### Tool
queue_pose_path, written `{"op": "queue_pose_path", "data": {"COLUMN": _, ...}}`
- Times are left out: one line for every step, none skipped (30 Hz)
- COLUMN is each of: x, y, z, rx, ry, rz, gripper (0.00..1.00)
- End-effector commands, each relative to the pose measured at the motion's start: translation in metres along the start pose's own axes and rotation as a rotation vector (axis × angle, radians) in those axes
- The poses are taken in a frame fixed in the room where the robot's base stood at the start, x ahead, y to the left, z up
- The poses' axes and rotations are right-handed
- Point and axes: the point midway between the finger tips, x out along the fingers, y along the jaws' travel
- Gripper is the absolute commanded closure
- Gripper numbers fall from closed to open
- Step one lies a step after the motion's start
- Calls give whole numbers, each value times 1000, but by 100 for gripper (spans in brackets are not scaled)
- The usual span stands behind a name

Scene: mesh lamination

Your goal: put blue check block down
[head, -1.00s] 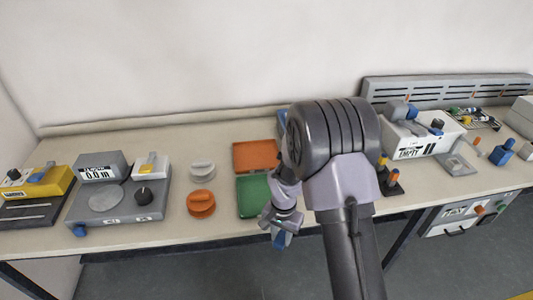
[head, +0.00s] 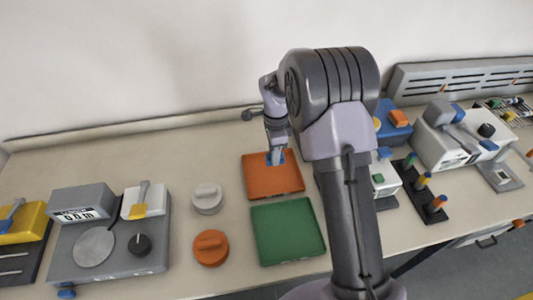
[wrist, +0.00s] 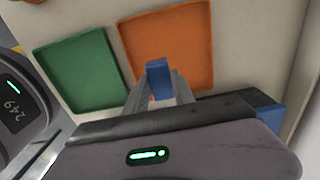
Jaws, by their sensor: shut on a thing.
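My gripper (head: 275,152) is shut on the blue check block (head: 276,158). In the head view the block is over the back part of the orange tray (head: 287,184); I cannot tell whether it touches the tray. In the wrist view the block (wrist: 158,78) sits between the two fingertips (wrist: 158,92), in front of the orange tray (wrist: 190,30). The green tray (head: 287,232) lies just in front of the orange one in the head view. It also shows at the left of the wrist view (wrist: 82,70). Both trays look empty.
A grey scale unit (head: 110,240) stands at the left. A white knobbed weight (head: 207,197) and an orange one (head: 210,247) are left of the trays. A black rack with coloured pegs (head: 420,190) and a white box (head: 455,145) stand to the right.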

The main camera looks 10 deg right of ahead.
Motion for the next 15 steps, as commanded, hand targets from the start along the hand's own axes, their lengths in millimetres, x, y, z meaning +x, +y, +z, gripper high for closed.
{"op": "queue_pose_path", "data": {"x": 3, "y": 0, "z": 0, "rx": 0, "ry": 0, "rz": 1, "gripper": 100}}
{"op": "queue_pose_path", "data": {"x": 6, "y": 0, "z": 0, "rx": 0, "ry": 0, "rz": 2, "gripper": 100}}
{"op": "queue_pose_path", "data": {"x": 14, "y": 1, "z": 0, "rx": 0, "ry": 0, "rz": 3, "gripper": 100}}
{"op": "queue_pose_path", "data": {"x": 20, "y": 1, "z": 0, "rx": 0, "ry": 0, "rz": 3, "gripper": 100}}
{"op": "queue_pose_path", "data": {"x": 27, "y": 1, "z": 0, "rx": -1, "ry": 0, "rz": 2, "gripper": 100}}
{"op": "queue_pose_path", "data": {"x": 38, "y": 1, "z": 0, "rx": 0, "ry": 0, "rz": 4, "gripper": 100}}
{"op": "queue_pose_path", "data": {"x": 45, "y": 1, "z": 0, "rx": 0, "ry": 0, "rz": 3, "gripper": 100}}
{"op": "queue_pose_path", "data": {"x": 52, "y": 1, "z": 0, "rx": 0, "ry": 0, "rz": 2, "gripper": 100}}
{"op": "queue_pose_path", "data": {"x": 59, "y": 1, "z": 0, "rx": 0, "ry": 0, "rz": 3, "gripper": 100}}
{"op": "queue_pose_path", "data": {"x": 64, "y": 1, "z": 0, "rx": 0, "ry": 0, "rz": 2, "gripper": 100}}
{"op": "queue_pose_path", "data": {"x": 69, "y": 0, "z": 0, "rx": -1, "ry": 0, "rz": 1, "gripper": 100}}
{"op": "queue_pose_path", "data": {"x": 78, "y": 1, "z": 0, "rx": -1, "ry": 0, "rz": 2, "gripper": 100}}
{"op": "queue_pose_path", "data": {"x": 86, "y": 1, "z": 0, "rx": -1, "ry": 0, "rz": 3, "gripper": 100}}
{"op": "queue_pose_path", "data": {"x": 93, "y": 1, "z": 0, "rx": -1, "ry": 0, "rz": 2, "gripper": 100}}
{"op": "queue_pose_path", "data": {"x": 100, "y": 1, "z": 0, "rx": -1, "ry": 0, "rz": 2, "gripper": 100}}
